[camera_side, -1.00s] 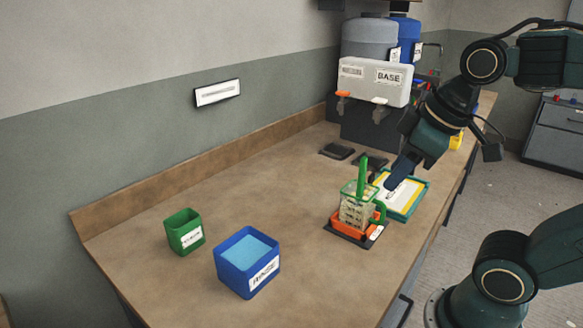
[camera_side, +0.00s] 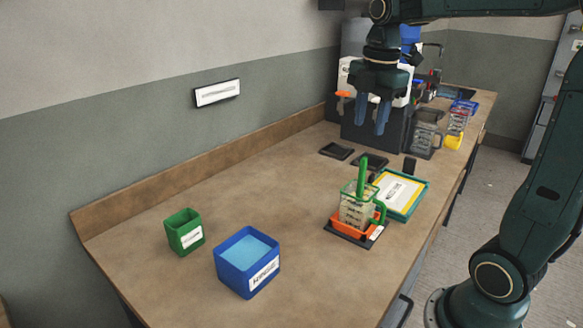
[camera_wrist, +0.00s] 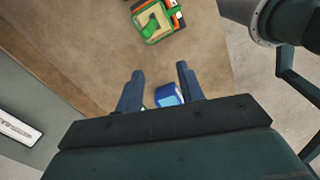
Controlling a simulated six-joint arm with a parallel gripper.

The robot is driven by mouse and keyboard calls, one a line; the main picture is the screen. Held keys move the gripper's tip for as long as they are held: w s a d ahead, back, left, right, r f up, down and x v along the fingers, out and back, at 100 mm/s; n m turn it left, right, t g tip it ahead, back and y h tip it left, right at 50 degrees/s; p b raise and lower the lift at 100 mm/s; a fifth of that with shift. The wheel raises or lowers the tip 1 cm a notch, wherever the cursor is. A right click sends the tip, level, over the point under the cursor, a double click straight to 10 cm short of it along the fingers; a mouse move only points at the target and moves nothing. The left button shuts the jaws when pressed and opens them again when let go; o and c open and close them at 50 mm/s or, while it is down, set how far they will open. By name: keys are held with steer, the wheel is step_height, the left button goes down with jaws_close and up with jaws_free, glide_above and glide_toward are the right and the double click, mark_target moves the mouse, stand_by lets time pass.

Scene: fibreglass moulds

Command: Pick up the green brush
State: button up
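The green brush (camera_side: 362,174) stands upright in a clear measuring jug (camera_side: 352,212) with a green handle. The jug sits on an orange-topped scale (camera_side: 346,232) near the table's right edge. In the wrist view the jug (camera_wrist: 150,22) lies at the top, with a green shape inside it that I take to be the brush (camera_wrist: 150,30). My gripper (camera_side: 371,125) points down, open and empty, high above and behind the jug. Its blue fingers also show apart in the wrist view (camera_wrist: 158,70).
A blue bin (camera_side: 233,262) and a green cup (camera_side: 184,236) stand at the front left. A teal-framed tray (camera_side: 418,200) lies right behind the jug. Dispensers (camera_side: 350,75) and more jugs (camera_side: 425,130) stand at the back. The table's middle is clear.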

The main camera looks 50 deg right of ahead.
mark_target(364, 157)
steer(key=d+n, duration=0.1)
steer(key=w+d+n, duration=0.1)
steer(key=w+d+n+g, duration=0.1)
steer(key=shift+d+f, duration=0.25)
steer(key=shift+d, duration=0.1)
steer(key=shift+f, duration=0.15)
steer(key=shift+f, duration=4.2)
steer(key=shift+s+f, duration=0.1)
steer(key=shift+f, duration=2.5)
jaws_close()
